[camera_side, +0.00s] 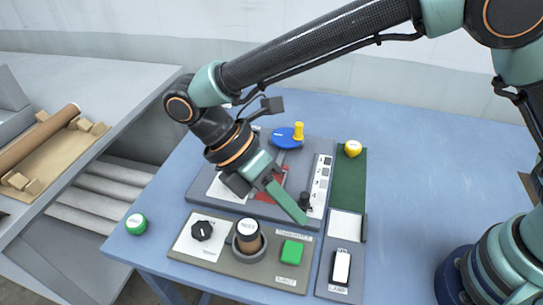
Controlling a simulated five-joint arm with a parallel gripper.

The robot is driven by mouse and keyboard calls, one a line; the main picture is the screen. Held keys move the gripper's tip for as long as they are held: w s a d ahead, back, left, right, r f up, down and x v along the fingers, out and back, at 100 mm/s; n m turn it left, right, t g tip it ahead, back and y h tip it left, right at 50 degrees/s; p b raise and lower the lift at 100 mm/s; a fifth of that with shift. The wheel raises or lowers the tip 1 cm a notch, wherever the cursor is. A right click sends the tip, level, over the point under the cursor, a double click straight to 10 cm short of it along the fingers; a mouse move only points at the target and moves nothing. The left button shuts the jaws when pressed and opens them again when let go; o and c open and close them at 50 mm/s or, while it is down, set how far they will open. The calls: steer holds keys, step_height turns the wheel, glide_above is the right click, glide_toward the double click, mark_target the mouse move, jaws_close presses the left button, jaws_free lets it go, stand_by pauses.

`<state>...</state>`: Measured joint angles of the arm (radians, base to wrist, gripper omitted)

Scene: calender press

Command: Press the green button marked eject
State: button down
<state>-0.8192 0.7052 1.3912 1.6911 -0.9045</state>
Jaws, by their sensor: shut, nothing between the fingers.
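The green square button (291,252) sits on the right part of a grey-beige control panel (225,266) near the front of the blue table. Small white labels lie above and below it, too small to read surely. My gripper (303,219) is shut and empty. Its green fingers slant down to the right, and their tips are above and slightly behind the button in the picture, apart from it. A green round cap (136,223) with a white top stands at the table's left edge, away from the panel.
The panel also holds a black knob (202,230) and a brown-sided round button (249,239). A white rocker switch (341,267) is to the right. Behind are a blue disc with a yellow peg (298,131) and a yellow ball (352,148).

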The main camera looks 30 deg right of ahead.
glide_toward(296, 253)
steer(key=shift+s+d+f, duration=1.65)
steer(key=shift+f, duration=0.15)
steer(key=shift+f, duration=0.15)
stand_by(1.0)
steer(key=shift+w+f, duration=0.1)
steer(key=shift+f, duration=0.2)
steer(key=shift+d+f, duration=0.1)
steer(key=shift+f, duration=0.85)
stand_by(1.2)
steer(key=shift+r, duration=1.35)
steer(key=shift+r, duration=2.5)
